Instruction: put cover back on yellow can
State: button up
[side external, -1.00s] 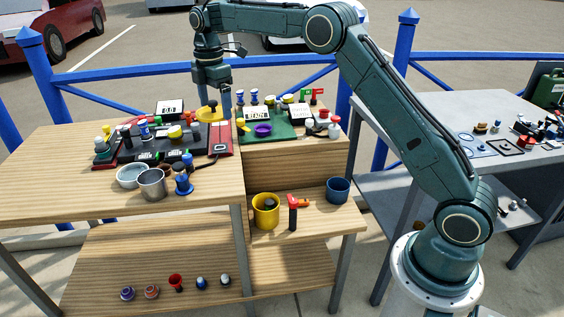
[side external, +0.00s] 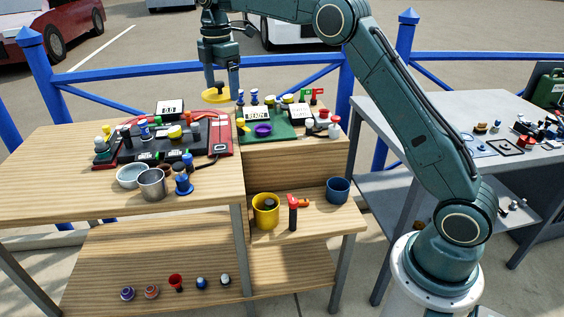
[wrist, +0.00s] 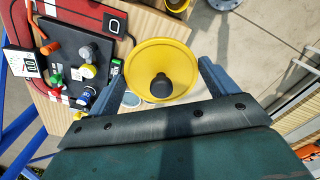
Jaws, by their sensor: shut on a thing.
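The yellow cover (side external: 214,97) is a shallow disc with a dark knob. My gripper (side external: 219,85) is shut on it and holds it in the air above the back of the table. In the wrist view the cover (wrist: 162,58) shows between my two fingers, with its black knob (wrist: 161,87) toward me. The yellow can (side external: 259,217) stands upright and open on the lower shelf at the right, below and apart from the cover. Something dark shows inside it. A yellow rim at the top of the wrist view (wrist: 177,6) looks like the can, partly cut off.
A red and black panel (side external: 222,138) with knobs lies on the wooden table, and a green board (side external: 285,130) with items lies beside it. A red-handled tool (side external: 293,213) and a blue bucket (side external: 338,190) stand right of the can. A metal cup (side external: 152,184) is near the table's front.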

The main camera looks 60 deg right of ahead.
jog(key=s+d, duration=0.5)
jog(key=s, duration=0.4)
notch_tip(320, 180, down, 28)
jog(key=shift+w+d+f, duration=0.15)
jog(key=shift+f, duration=0.1)
jog(key=shift+f, duration=3.15)
jog(key=shift+f, duration=0.2)
dwell(0.4)
jog(key=o, duration=0.8)
jog(key=shift+r, duration=0.2)
